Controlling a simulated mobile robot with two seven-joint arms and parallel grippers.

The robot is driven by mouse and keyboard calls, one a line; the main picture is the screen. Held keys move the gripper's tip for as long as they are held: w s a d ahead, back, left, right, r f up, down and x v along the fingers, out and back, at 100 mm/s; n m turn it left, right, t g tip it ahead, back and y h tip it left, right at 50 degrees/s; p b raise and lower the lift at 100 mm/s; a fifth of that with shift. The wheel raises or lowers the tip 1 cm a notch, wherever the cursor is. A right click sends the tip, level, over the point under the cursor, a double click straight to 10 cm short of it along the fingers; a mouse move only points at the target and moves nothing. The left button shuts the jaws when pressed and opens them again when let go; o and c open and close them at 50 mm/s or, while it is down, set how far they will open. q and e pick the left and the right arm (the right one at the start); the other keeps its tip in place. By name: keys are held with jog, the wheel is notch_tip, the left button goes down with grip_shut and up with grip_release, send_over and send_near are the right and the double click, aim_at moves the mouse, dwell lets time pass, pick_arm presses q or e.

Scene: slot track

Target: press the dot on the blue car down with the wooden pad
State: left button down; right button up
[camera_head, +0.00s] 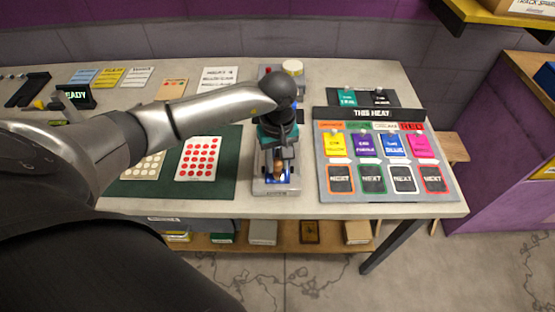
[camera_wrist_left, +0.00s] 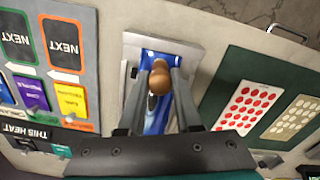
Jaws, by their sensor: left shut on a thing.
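My left gripper (camera_head: 280,166) is shut on the wooden pad (camera_wrist_left: 160,78), a brown rounded knob held between its fingertips. In the head view the pad is a small brown spot (camera_head: 280,170) at the fingers. The blue car (camera_wrist_left: 155,122) lies right below the pad, on a grey stand (camera_head: 275,188) at the table's front edge; its blue body also shows in the head view (camera_head: 267,178). The pad and fingers cover the middle of the car, so the dot is hidden. I cannot tell whether the pad touches the car. My right gripper is out of view.
A sheet of red dots (camera_head: 198,158) and a sheet of pale dots (camera_head: 148,166) lie on the green mat (camera_head: 225,188) at left. The "THIS HEAT" board (camera_head: 388,190) with coloured cards stands close on the right. A shelf (camera_head: 335,240) with boxes is below the table.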

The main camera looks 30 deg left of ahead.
pick_arm(q)
jog(key=shift+f+b, duration=0.45)
jog(key=shift+b, duration=0.15)
dwell(2.1)
jog(key=shift+r+p, duration=2.2)
jog(key=shift+r, duration=1.4)
